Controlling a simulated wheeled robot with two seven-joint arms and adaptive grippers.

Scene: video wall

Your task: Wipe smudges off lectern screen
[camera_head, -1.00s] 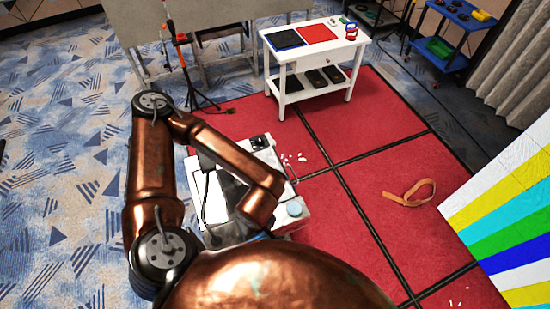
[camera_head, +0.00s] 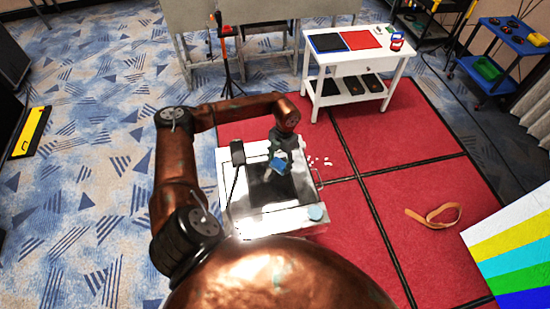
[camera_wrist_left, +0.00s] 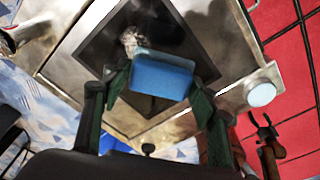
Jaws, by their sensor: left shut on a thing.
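The lectern's dark screen (camera_head: 270,190) lies in a pale metal top at the middle of the head view. The screen also fills the upper middle of the left wrist view (camera_wrist_left: 195,38). My left gripper (camera_head: 279,158) is over the screen's far part, shut on a blue block-shaped pad (camera_wrist_left: 162,73). The pad hides part of the screen; I cannot tell whether it touches the glass. A whitish smudge-like patch (camera_wrist_left: 130,40) shows just beyond the pad, with darker marks beside it.
A thin upright stalk with a black head (camera_head: 237,152) stands at the lectern's left side. A pale blue round thing (camera_head: 315,213) sits at its near right corner. A white table (camera_head: 345,92) stands behind. An orange strap (camera_head: 433,216) lies on the red floor.

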